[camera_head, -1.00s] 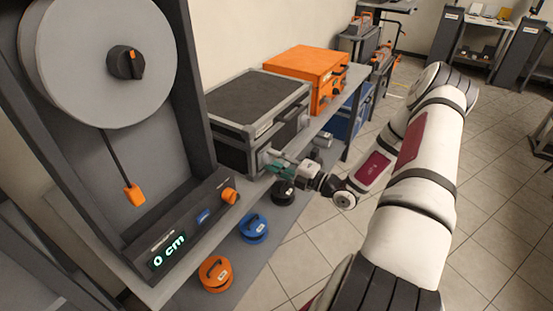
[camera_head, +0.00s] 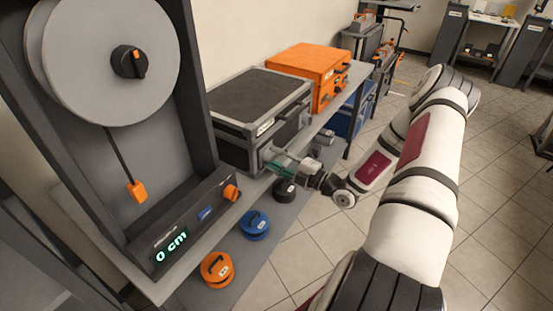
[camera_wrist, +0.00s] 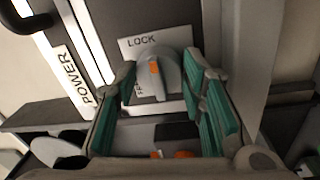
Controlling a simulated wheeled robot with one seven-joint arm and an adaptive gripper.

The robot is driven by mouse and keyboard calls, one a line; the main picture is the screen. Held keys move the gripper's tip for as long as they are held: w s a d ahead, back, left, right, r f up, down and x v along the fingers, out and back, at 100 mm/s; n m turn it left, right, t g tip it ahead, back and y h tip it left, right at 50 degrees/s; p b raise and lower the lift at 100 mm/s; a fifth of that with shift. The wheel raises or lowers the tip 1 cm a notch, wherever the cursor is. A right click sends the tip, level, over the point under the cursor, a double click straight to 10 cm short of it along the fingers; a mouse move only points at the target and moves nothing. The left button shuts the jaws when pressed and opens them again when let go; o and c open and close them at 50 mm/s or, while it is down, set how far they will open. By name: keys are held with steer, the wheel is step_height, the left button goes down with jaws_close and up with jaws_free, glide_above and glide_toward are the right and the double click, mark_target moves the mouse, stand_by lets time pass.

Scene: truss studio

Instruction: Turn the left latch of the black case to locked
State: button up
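The black case (camera_head: 262,92) with grey edges stands on the shelf, its latched front facing right toward my arm. In the wrist view its left latch (camera_wrist: 160,76) is a round grey knob with a raised grip and an orange mark near the upper end. A LOCK label (camera_wrist: 141,43) sits just above it; a second label at its lower left is mostly hidden. My gripper (camera_wrist: 162,84) is open, its green-padded fingers on either side of the knob. Whether either pad touches it I cannot tell. In the head view my gripper (camera_head: 280,166) is at the case's near front corner and hides the latch.
An orange case (camera_head: 308,68) stands behind the black one. A dial machine with a display (camera_head: 172,245) reading 0 cm is at the left. Orange (camera_head: 216,268), blue (camera_head: 254,226) and black weights lie on the lower shelf.

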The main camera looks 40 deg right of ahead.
steer(key=o, duration=0.3)
steer(key=shift+s, duration=0.1)
steer(key=v, duration=1.1)
steer(key=shift+s+d+f, duration=0.1)
steer(key=shift+s+f, duration=0.05)
steer(key=shift+s, duration=0.25)
